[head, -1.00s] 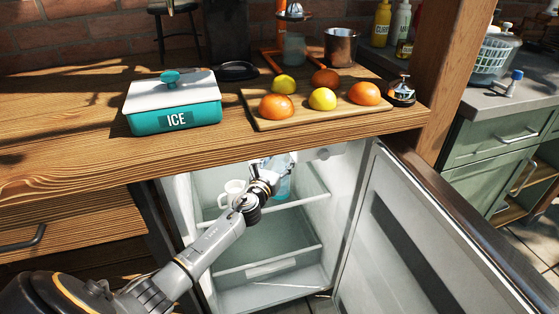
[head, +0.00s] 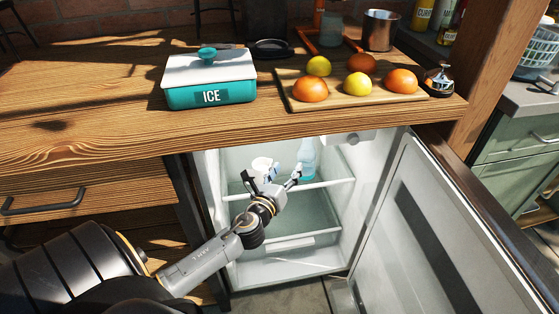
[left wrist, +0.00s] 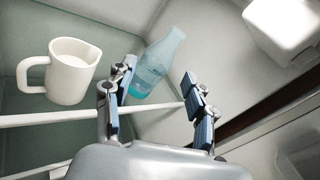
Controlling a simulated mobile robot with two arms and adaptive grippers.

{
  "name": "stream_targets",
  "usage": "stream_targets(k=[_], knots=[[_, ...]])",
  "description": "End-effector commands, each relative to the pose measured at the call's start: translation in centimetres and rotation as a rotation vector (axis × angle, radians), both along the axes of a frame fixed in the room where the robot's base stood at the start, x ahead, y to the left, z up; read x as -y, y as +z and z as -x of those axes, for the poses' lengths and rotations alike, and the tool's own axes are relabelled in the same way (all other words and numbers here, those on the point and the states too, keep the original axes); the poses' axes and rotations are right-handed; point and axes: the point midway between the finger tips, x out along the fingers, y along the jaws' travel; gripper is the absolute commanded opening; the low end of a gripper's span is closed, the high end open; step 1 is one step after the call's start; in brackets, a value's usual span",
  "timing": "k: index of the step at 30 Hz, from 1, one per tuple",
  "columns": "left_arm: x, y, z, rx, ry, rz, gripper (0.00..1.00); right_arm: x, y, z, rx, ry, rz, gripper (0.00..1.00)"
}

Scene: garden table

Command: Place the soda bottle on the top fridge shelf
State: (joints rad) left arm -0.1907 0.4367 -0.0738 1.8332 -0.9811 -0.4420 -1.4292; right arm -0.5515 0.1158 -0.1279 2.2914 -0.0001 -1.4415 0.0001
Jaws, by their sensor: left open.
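The soda bottle (head: 307,160), clear with blue liquid, stands on the top shelf (head: 325,184) of the open fridge, toward the right. It also shows in the left wrist view (left wrist: 155,68), just beyond the fingers. My left gripper (head: 272,180) is open and empty in front of the shelf. In the left wrist view its fingers (left wrist: 158,108) are spread, with the bottle's base behind the gap and apart from them. A white pitcher (left wrist: 72,72) stands on the same shelf, left of the bottle; my gripper partly hides it in the head view (head: 263,164). My right gripper is not in view.
The fridge door (head: 425,220) is swung open to the right. The wooden counter (head: 100,135) above carries a teal ice box (head: 211,92), a board (head: 340,101) with several fruits and a bell (head: 439,80). The lower fridge area is empty.

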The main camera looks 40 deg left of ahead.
Motion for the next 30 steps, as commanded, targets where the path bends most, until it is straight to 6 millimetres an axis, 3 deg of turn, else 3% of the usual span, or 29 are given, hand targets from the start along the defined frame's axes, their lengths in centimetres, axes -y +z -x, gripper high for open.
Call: stream_targets(k=[5,9,12,15,18,30], knots=[[2.2,-6.6,7.5,-0.015,0.365,0.901,0.55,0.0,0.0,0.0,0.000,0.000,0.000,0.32],[7.2,-12.0,15.5,-0.053,0.801,1.551,0.55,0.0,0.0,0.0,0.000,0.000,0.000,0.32],[11.4,-13.9,20.6,-0.082,1.112,1.847,0.55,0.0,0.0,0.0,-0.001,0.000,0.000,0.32],[14.7,-14.4,24.3,-0.106,1.359,2.007,0.55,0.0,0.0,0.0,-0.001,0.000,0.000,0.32],[16.5,-14.4,26.3,-0.119,1.501,2.073,0.55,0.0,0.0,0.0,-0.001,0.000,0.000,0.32],[17.0,-14.7,26.7,-0.123,1.552,2.088,0.55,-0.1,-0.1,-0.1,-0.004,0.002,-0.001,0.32]])
